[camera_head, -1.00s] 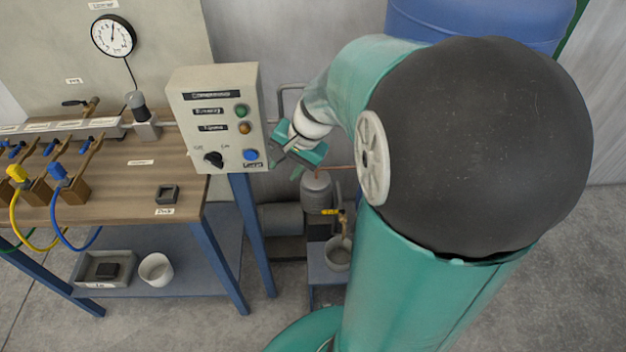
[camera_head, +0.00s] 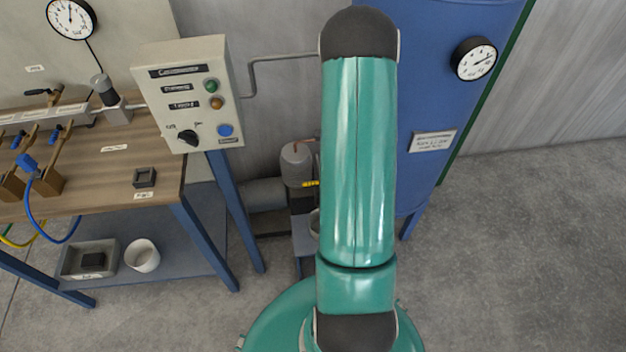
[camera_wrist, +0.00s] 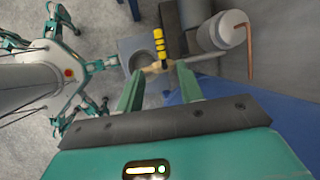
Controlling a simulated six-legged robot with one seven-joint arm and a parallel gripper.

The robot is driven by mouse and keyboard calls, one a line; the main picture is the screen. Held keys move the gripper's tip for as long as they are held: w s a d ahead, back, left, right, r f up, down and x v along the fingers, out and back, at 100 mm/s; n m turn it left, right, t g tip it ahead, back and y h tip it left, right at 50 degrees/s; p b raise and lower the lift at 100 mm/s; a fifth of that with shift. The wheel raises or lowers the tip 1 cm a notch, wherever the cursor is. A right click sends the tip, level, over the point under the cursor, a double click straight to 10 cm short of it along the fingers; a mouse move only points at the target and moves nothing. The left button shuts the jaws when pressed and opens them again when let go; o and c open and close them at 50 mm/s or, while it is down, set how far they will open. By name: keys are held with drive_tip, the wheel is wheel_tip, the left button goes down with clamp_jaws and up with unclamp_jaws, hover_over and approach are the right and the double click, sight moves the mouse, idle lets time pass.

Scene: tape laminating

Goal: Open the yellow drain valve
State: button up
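The yellow drain valve (camera_wrist: 159,45) shows in the wrist view as a yellow handle above a brass body, on a pipe from the grey cylinder (camera_wrist: 228,30). In the head view a bit of the yellow valve (camera_head: 311,183) shows left of my arm, below the grey tank (camera_head: 297,165). My gripper (camera_wrist: 160,70) is open and empty, its two green fingers apart. In the wrist view the brass body lies between the fingertips; I cannot tell whether they touch it. My gripper is hidden behind my arm in the head view.
A grey cup-like container (camera_wrist: 140,58) stands beside the valve. The control box (camera_head: 190,95) on a blue post and the workbench (camera_head: 110,165) stand to the left. A large blue tank (camera_head: 440,90) stands right of my arm. The floor at right (camera_head: 520,240) is clear.

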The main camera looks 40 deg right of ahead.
sight(311, 183)
drive_tip(key=x, duration=1.1)
drive_tip(key=shift+a, duration=0.15)
clamp_jaws()
